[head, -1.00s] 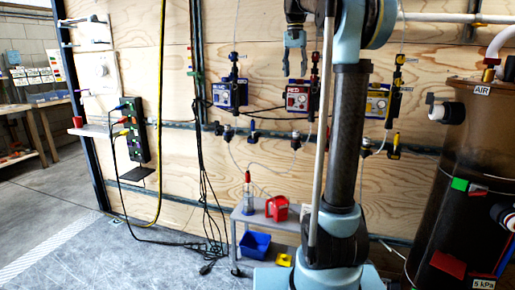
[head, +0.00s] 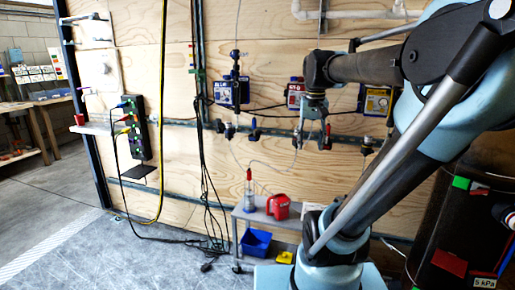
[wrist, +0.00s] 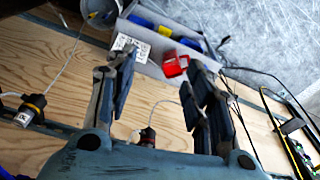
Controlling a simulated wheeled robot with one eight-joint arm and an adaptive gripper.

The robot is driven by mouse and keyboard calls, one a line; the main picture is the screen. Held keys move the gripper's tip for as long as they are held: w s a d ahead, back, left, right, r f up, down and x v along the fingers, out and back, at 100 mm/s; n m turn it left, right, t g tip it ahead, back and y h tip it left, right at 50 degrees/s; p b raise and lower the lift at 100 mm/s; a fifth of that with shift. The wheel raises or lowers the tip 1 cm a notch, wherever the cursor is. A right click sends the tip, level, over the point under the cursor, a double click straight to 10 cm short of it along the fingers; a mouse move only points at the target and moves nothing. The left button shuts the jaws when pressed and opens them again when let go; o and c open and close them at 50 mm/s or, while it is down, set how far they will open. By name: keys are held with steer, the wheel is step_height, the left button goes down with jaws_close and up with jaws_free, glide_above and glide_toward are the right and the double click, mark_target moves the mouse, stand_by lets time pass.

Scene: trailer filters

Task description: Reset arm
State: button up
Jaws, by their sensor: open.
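My gripper (head: 312,138) hangs fingers down in front of the plywood wall in the head view, covering part of the red-labelled filter unit (head: 295,93). My upper arm leans to the right, and my forearm reaches back left, roughly level, to the gripper. In the wrist view my gripper (wrist: 160,64) has its two fingers spread, with nothing between them. The red container (wrist: 174,64) on the bench shows beyond the fingertips. Whether the fingers touch the filter unit cannot be told.
A blue-labelled unit (head: 232,92) is left of my gripper and a yellow-labelled one (head: 376,101) right. Below stands a small bench (head: 245,215) with a red jug (head: 278,207); a blue bin (head: 255,242) is underneath. Black cables (head: 206,190) hang at the left.

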steer(key=s+f, duration=0.6)
steer(key=f, duration=0.4)
steer(key=s+f+n, duration=0.1)
steer(key=s+f, duration=0.6)
steer(key=f, duration=0.3)
steer(key=shift+s+d+n, duration=0.3)
steer(key=shift+d, duration=0.15)
steer(key=shift+w+f, duration=0.2)
steer(key=shift+w, duration=0.3)
